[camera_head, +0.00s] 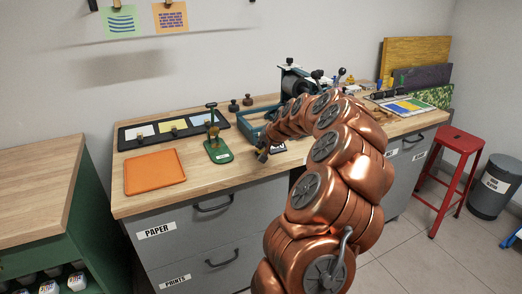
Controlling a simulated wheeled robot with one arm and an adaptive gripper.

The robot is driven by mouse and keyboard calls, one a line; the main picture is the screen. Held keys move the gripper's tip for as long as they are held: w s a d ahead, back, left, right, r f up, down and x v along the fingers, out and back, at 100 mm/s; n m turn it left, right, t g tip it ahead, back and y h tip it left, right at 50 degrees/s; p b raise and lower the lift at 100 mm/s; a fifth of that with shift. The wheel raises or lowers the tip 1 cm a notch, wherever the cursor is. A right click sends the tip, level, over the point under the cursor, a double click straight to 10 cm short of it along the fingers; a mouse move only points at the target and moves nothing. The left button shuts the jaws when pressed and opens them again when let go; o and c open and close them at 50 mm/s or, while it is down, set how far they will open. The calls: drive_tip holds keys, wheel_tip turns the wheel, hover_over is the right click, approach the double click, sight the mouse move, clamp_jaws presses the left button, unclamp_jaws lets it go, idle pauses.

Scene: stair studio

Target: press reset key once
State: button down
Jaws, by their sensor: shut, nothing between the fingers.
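I cannot clearly make out a key marked reset in the head camera view. A small green device (218,154) with a dark upright handle stands on the wooden bench top (200,180). A small dark piece with a white label (279,147) lies just right of my gripper, partly hidden by my arm. My gripper (262,155) is shut and empty, low over the bench top, right of the green device and apart from it. Its fingertips are small in this view, and whether they touch anything is unclear.
An orange tray (155,172) lies at the left front. A black tray with coloured cards (172,129) lies behind it. A teal machine (292,84) stands at the back, partly behind my arm. A red stool (452,165) and grey bin (492,190) stand right.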

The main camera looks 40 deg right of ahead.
drive_tip(key=shift+r, duration=0.6)
drive_tip(key=shift+r+p, duration=0.55)
drive_tip(key=shift+r, duration=1.95)
